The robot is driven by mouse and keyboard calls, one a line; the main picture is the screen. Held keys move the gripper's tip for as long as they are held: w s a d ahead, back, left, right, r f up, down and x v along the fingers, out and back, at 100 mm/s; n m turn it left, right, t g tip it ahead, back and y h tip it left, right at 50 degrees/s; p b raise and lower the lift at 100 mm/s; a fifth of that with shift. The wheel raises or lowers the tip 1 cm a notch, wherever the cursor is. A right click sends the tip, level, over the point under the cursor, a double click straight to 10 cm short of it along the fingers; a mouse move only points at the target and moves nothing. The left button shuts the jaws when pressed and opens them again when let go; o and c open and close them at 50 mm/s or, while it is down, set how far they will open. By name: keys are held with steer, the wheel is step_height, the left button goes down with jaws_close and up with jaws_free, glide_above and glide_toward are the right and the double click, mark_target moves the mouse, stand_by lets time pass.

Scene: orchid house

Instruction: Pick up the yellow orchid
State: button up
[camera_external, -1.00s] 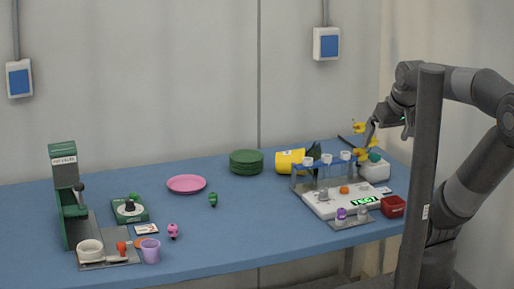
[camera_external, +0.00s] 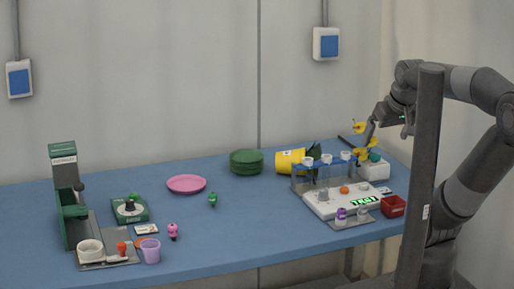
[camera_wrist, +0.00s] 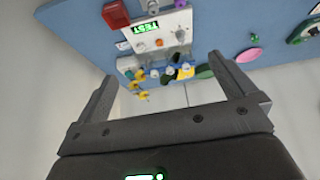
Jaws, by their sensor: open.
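The yellow orchid's flowers (camera_external: 359,127) stand at the right back of the blue table, close to the left side of my gripper (camera_external: 388,126). In the wrist view the yellow flowers (camera_wrist: 140,85) show between and beyond my open fingers (camera_wrist: 168,88), nearer the left finger. The fingers are apart with nothing between them. A yellow pot (camera_external: 289,161) lies on its side to the left, with dark green leaves (camera_external: 314,150) at its right end. I cannot tell whether the flowers' stem joins this pot, as the rack hides part of it.
A test tube rack (camera_external: 299,184) and a white device with a green display (camera_external: 365,202) stand before the flowers. A white container (camera_external: 374,172) and a red box (camera_external: 393,206) are at right.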

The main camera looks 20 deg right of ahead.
steer(key=w+r+n+g+h, duration=0.1)
steer(key=w+r+n, duration=0.2)
steer(key=w+n, duration=0.8)
steer(key=n+g+h, duration=0.1)
steer(key=n+h, duration=0.1)
steer(key=n, duration=1.7)
glide_above(290, 152)
steer(key=s+a, duration=0.3)
step_height(290, 152, down, 15)
steer(key=x, duration=1)
steer(key=shift+s+d, duration=0.1)
steer(key=shift+d, duration=0.05)
